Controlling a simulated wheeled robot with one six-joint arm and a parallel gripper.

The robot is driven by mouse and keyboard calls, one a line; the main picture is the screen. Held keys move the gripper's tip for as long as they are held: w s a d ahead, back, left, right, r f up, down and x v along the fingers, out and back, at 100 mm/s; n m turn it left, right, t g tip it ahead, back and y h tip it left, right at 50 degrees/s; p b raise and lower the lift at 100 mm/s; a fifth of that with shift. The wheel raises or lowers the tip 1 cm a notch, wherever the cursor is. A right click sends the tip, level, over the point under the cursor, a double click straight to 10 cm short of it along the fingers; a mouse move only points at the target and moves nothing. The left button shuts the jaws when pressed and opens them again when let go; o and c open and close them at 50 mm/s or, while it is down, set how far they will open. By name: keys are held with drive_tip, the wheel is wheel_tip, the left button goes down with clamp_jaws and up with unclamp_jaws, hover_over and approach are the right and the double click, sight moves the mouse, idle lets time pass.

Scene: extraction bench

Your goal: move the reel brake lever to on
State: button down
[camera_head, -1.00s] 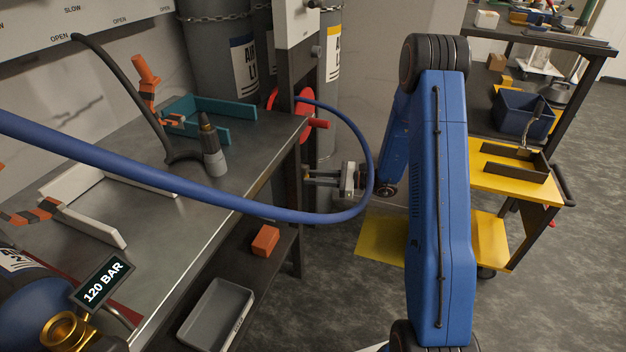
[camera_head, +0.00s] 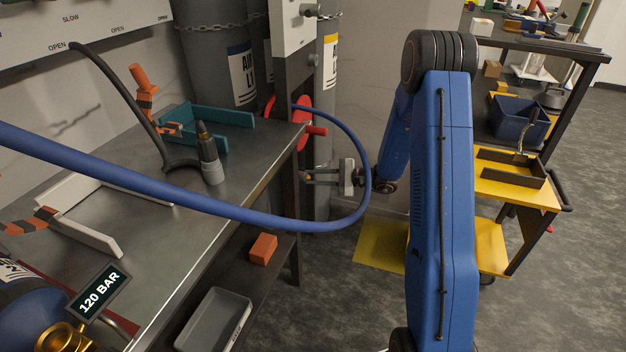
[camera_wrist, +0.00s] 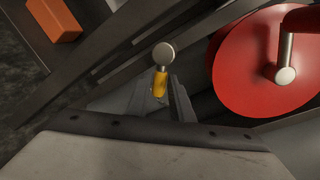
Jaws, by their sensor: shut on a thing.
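The reel brake lever (camera_wrist: 160,84) shows in the wrist view as a short yellow lever with a round grey knob at its end. My gripper (camera_wrist: 160,92) is shut on it, with one finger on each side and the knob standing out beyond the fingertips. The red hose reel (camera_wrist: 240,75) is to the right of the lever, apart from my fingers. In the head view my gripper (camera_head: 307,176) is at the dark post, below the reel's red handle (camera_head: 316,131). The lever is too small or hidden to make out there.
The steel bench (camera_head: 180,235) is on the left, with an orange block (camera_head: 263,247) and grey tray (camera_head: 214,320) below. A yellow cart (camera_head: 515,190) stands at right.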

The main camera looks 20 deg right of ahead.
idle(0.4)
drive_tip(key=c, duration=1.6)
unclamp_jaws()
drive_tip(key=shift+o, duration=0.2)
drive_tip(key=shift+d, duration=0.15)
drive_tip(key=v, duration=1.7)
drive_tip(key=shift+s+d, duration=0.1)
